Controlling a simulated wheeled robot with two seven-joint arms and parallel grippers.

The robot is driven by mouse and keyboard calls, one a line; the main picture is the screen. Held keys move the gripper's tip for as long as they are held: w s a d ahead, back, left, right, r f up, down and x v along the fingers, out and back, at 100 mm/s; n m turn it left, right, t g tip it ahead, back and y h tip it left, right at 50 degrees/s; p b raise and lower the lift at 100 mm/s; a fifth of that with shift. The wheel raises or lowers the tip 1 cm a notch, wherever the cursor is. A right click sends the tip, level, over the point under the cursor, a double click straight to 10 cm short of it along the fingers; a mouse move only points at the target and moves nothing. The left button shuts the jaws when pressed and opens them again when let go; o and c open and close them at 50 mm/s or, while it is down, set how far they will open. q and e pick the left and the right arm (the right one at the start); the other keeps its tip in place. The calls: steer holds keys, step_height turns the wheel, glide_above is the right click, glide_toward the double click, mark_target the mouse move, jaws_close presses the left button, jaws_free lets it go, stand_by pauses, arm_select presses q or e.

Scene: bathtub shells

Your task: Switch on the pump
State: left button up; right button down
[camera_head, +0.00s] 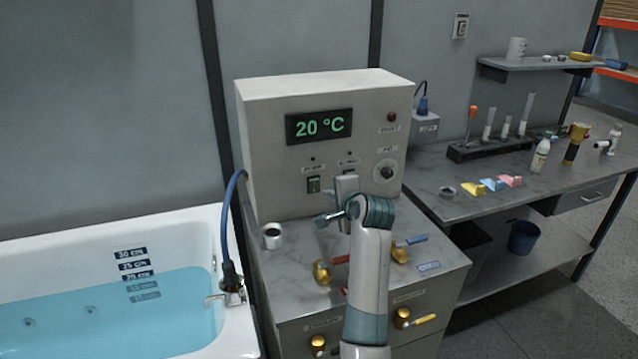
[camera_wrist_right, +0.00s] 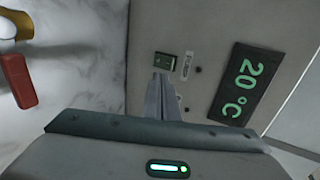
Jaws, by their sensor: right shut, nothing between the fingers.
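The beige control box (camera_head: 262,150) has a green-lit rocker switch (camera_head: 314,184) low on its front, which also shows in the wrist view (camera_wrist_right: 166,62). Its label is too small to read. A second small label (camera_head: 347,161) sits to its right; the panel just below that label is hidden by my right gripper. My right gripper (camera_head: 345,184) is shut and empty, its tips close to the box front, to the right of the green switch. Its shut fingers show in the wrist view (camera_wrist_right: 161,97); I cannot tell whether they touch the panel. My left gripper is out of view.
The box shows a green 20 °C display (camera_head: 320,126), a round knob (camera_head: 386,172) and a red lamp (camera_head: 392,117). A water-filled bathtub (camera_head: 190,226) is at left, a lab bench (camera_head: 430,183) at right.

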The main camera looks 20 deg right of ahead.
steer(key=p, duration=0.2)
glide_toward(315, 180)
steer(key=w+f, duration=0.3)
steer(key=w, duration=0.1)
steer(key=shift+f, duration=0.2)
steer(key=shift+w+a+p, duration=0.1)
steer(key=shift+w+p, duration=0.25)
steer(key=shift+w, duration=0.4)
steer(key=shift+w+r+p, duration=0.4)
steer(key=shift+w+p, duration=0.05)
steer(key=shift+s+f, duration=0.1)
steer(key=shift+f, duration=0.15)
steer(key=shift+r, duration=0.15)
steer(key=shift+r+p, duration=0.7)
steer(key=shift+p, duration=0.1)
